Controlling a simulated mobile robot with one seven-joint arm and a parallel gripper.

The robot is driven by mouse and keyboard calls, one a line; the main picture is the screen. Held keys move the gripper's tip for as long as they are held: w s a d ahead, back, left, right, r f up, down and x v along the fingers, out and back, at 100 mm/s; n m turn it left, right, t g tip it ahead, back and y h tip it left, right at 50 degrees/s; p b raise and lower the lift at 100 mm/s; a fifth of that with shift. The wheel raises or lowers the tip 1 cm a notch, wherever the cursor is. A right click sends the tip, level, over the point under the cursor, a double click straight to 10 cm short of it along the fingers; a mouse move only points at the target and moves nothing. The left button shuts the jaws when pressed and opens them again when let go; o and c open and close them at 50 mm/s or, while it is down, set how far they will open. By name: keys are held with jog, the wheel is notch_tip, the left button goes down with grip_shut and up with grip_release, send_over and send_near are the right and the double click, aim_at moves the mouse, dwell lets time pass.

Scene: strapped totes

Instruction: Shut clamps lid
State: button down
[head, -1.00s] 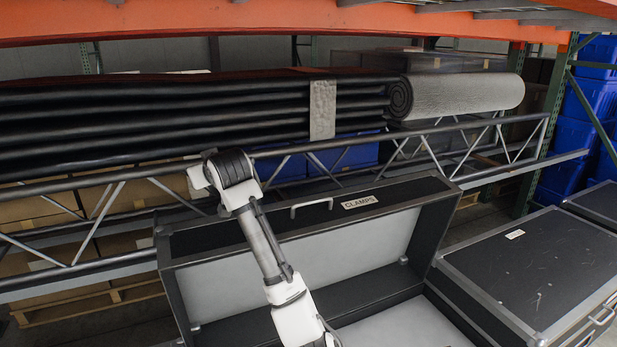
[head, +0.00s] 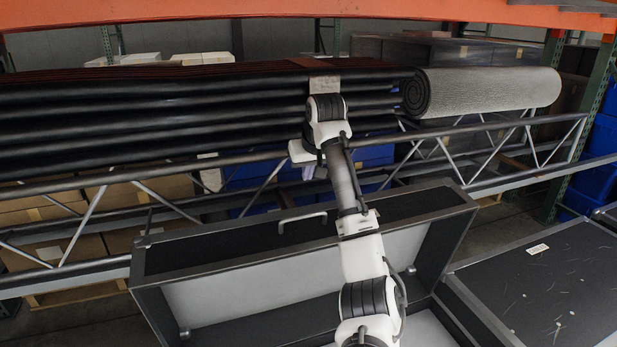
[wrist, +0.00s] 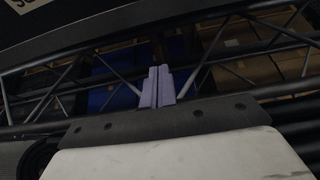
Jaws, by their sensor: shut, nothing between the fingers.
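The clamps case stands open in the head view. Its lid (head: 225,248) is raised and tilted, with a pale lining facing me and a metal handle (head: 302,222) on its dark upper side. My arm crosses in front of the lid and hides the spot where the CLAMPS label showed earlier. My gripper (head: 312,170) shows as small lavender fingers past the lid's upper edge, against the truss and blue bins. In the wrist view the fingers (wrist: 157,88) are together with nothing between them. They appear apart from the lid.
A metal truss (head: 150,188) runs behind the lid. Black rolled material (head: 200,110) and a grey roll (head: 490,90) lie above it. A closed dark case (head: 545,280) stands at the right. A dark panel with a partly cut-off pale label (wrist: 25,4) shows in the wrist view.

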jog(key=shift+f+p, duration=1.45)
jog(key=shift+f, duration=2.6)
jog(key=shift+s, duration=0.1)
